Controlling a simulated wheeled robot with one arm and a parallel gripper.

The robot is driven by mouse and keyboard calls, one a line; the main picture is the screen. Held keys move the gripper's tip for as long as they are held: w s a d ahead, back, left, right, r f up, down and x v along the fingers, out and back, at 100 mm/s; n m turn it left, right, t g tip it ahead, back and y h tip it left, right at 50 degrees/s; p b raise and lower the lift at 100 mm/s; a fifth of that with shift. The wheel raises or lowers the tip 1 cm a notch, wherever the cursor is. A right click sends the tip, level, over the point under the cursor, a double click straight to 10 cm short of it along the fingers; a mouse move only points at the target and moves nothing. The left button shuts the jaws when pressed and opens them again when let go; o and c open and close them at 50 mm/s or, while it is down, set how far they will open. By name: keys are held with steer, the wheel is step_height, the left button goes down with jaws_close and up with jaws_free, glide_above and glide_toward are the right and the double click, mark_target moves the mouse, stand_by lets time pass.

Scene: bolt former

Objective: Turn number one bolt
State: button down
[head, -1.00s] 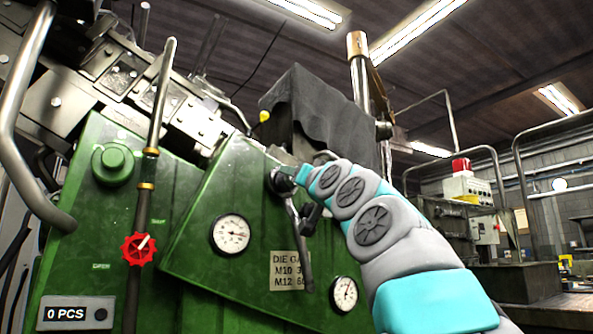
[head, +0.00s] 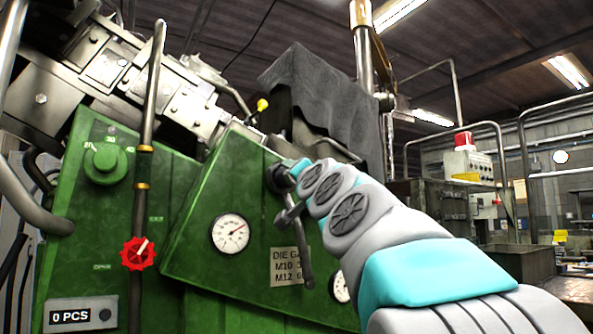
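My arm reaches in from the lower right, and its end, my gripper (head: 291,170), is at the dark hub of a lever (head: 303,250) on the sloping green panel. The fingers are small and partly hidden, so I cannot tell whether they are open or touch the hub. A hex bolt head (head: 41,98) shows on the grey metal block at the upper left, well away from my gripper. No bolt in view carries a readable number one.
The green machine (head: 200,265) fills the left, with a red knob (head: 138,253), a round gauge (head: 230,233), a green round knob (head: 105,162) and a counter reading 0 PCS (head: 82,316). My arm partly covers a second gauge (head: 341,288). A dark cloth (head: 325,100) hangs behind.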

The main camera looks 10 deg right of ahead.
steer(key=shift+c, duration=1.2)
jaws_free()
steer(key=b+v, duration=0.2)
steer(key=v, duration=0.5)
steer(key=shift+s, duration=0.4)
steer(key=shift+f, duration=0.15)
steer(key=shift+f, duration=0.1)
